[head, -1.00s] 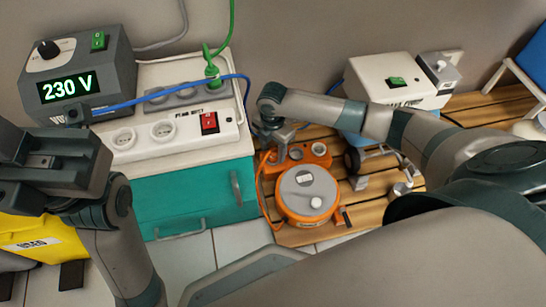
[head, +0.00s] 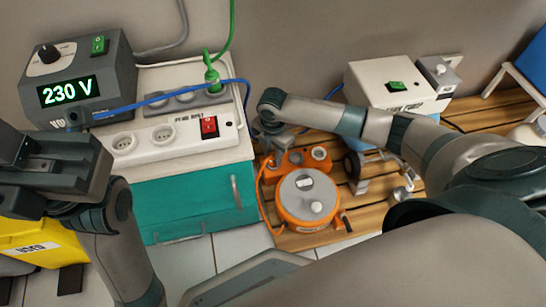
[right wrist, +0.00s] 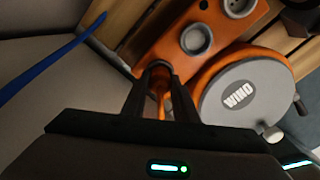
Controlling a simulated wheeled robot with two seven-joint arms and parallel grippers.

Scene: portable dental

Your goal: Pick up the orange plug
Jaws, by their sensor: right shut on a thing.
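The orange plug (right wrist: 160,95) shows only partly in the right wrist view, between the dark fingers of my right gripper (right wrist: 160,75). The fingers are shut on it and hide most of it. It is beside the orange cable reel (right wrist: 245,97) and its orange socket box (right wrist: 165,47); I cannot tell whether the plug sits in a socket. In the head view my right gripper (head: 275,145) points down at the left end of the socket box (head: 295,160), and the plug is hidden. My left gripper (head: 50,165) is at the left; its fingers are not clear.
A white power strip (head: 180,135) with a red switch lies on a teal cabinet (head: 190,200). A green plug (head: 211,75) and a blue cable (head: 170,97) are on it. A 230 V box (head: 80,80) stands left. A white pump box (head: 395,85) stands behind my right arm.

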